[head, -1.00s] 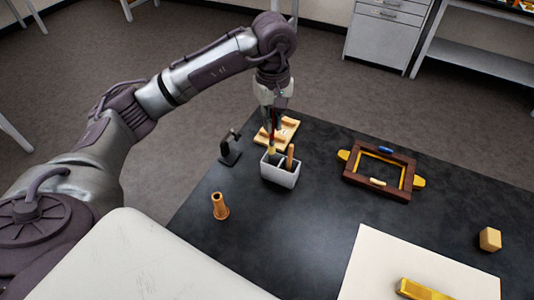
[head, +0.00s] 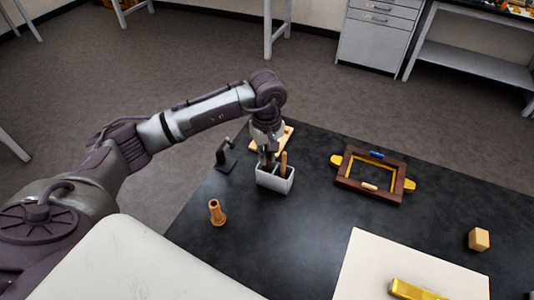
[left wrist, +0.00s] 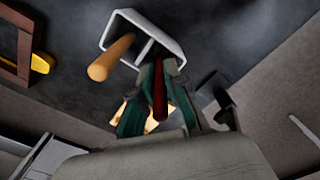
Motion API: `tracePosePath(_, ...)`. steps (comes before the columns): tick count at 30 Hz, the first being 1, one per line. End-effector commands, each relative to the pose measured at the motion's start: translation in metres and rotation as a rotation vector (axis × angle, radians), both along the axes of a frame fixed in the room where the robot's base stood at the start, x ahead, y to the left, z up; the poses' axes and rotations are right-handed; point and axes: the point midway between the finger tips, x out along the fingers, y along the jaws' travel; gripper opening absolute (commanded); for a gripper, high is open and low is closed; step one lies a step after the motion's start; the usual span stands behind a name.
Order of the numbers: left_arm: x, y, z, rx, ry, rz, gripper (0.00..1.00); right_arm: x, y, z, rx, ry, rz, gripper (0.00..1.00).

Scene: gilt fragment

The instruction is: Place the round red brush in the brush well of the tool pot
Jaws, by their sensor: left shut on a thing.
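My left gripper (head: 266,158) is shut on the red brush (left wrist: 159,92), whose red handle shows between the fingers in the left wrist view. The fingers are right at the left compartment of the pale grey tool pot (head: 276,183). The brush's lower end is hidden, seemingly down in that compartment; I cannot tell whether it touches the bottom. A divider splits the pot, whose rim also shows in the left wrist view (left wrist: 172,29). A wooden handle (head: 284,163) stands tilted in the other compartment. My right gripper is not in view.
A dark stand (head: 225,156) is left of the pot, and a pale wooden board (head: 283,137) lies behind it. An orange-brown turned piece (head: 216,212) stands in front. A wooden frame (head: 343,180), white sheet (head: 385,262) and wooden block (head: 479,239) are to the right.

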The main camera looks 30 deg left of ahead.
Motion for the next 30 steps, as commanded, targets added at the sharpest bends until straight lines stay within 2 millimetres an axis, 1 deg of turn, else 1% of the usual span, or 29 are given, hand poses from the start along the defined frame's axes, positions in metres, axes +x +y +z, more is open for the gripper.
tracePosePath(1, 0.000, 0.000, -0.001, 0.000, 0.000, 0.000, 0.18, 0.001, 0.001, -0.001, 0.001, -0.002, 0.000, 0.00)
tracePosePath(3, 0.000, 0.000, 0.000, 0.000, 0.000, 0.000, 0.29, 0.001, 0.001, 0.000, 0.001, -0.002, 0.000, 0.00)
tracePosePath(5, 0.000, 0.000, 0.000, 0.000, 0.000, 0.000, 0.38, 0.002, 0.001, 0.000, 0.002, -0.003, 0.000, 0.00)
tracePosePath(13, 0.000, 0.000, 0.000, 0.000, 0.000, 0.000, 0.38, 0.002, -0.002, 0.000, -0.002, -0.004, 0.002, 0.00)
tracePosePath(16, 0.000, 0.000, 0.005, 0.000, 0.000, 0.000, 0.38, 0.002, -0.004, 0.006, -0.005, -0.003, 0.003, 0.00)
tracePosePath(17, 0.001, 0.000, 0.006, 0.000, -0.002, 0.000, 0.38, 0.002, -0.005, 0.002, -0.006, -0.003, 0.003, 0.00)
tracePosePath(20, 0.002, 0.000, 0.019, 0.000, -0.006, 0.001, 0.38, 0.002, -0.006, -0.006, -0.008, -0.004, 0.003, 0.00)
tracePosePath(24, 0.002, 0.001, 0.049, 0.000, -0.009, 0.001, 0.38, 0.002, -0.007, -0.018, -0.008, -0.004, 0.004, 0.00)
tracePosePath(30, 0.001, 0.000, 0.091, 0.000, -0.006, 0.000, 0.38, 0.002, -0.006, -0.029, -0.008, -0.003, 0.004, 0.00)
